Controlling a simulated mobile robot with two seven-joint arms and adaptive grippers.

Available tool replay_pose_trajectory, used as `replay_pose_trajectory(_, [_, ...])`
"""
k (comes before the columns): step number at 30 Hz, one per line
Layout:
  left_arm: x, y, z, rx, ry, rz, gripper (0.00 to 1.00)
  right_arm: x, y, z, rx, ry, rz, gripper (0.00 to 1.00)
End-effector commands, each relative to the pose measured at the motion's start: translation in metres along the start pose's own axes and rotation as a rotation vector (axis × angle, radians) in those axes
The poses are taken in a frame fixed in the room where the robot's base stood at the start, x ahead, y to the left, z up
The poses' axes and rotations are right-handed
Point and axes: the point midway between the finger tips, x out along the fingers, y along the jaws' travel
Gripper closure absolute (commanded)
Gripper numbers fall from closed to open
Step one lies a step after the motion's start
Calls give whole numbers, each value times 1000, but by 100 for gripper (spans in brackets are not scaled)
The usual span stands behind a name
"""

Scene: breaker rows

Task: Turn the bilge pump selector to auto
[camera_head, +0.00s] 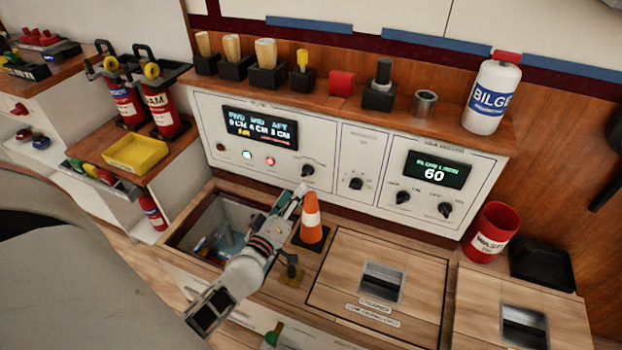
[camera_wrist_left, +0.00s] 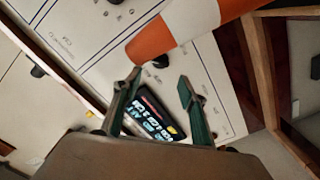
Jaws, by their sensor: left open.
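The left panel (camera_head: 225,150) has a lit display (camera_head: 260,127) with FWD, MID and AFT readings. A black selector knob (camera_head: 307,170) sits below and right of the display; its small lettering and setting are unreadable. My left gripper (camera_head: 298,191) is just in front of and below this knob, apart from it in the picture. In the left wrist view its two fingers (camera_wrist_left: 158,80) are spread with nothing between them. The display (camera_wrist_left: 150,115) shows between the fingers, and a dark knob (camera_wrist_left: 160,62) lies just beyond the tips, partly behind the cone. My right gripper is not in view.
An orange-and-white cone (camera_head: 312,218) stands right beside my left gripper and fills the top of the wrist view (camera_wrist_left: 180,25). Other black knobs (camera_head: 356,183) are further right. An open bin (camera_head: 205,225) lies below left. A shelf above holds several items and a BILGE bottle (camera_head: 492,97).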

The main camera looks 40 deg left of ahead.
Motion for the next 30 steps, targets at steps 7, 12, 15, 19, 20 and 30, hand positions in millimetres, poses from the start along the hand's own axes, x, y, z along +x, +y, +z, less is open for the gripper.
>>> replay_pose_trajectory(7, [23,-1,0,-2,3,-1,58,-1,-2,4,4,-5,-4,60])
replay_pose_trajectory(12, [49,-1,0,-2,2,-1,58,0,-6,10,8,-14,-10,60])
replay_pose_trajectory(15, [62,-2,0,-2,2,-2,58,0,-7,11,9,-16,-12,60])
replay_pose_trajectory(19, [73,-2,0,0,1,-1,58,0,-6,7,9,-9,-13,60])
replay_pose_trajectory(20, [74,-2,0,0,1,-1,58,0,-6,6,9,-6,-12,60])
replay_pose_trajectory(30, [78,0,-1,-1,2,1,58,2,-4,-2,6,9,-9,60])
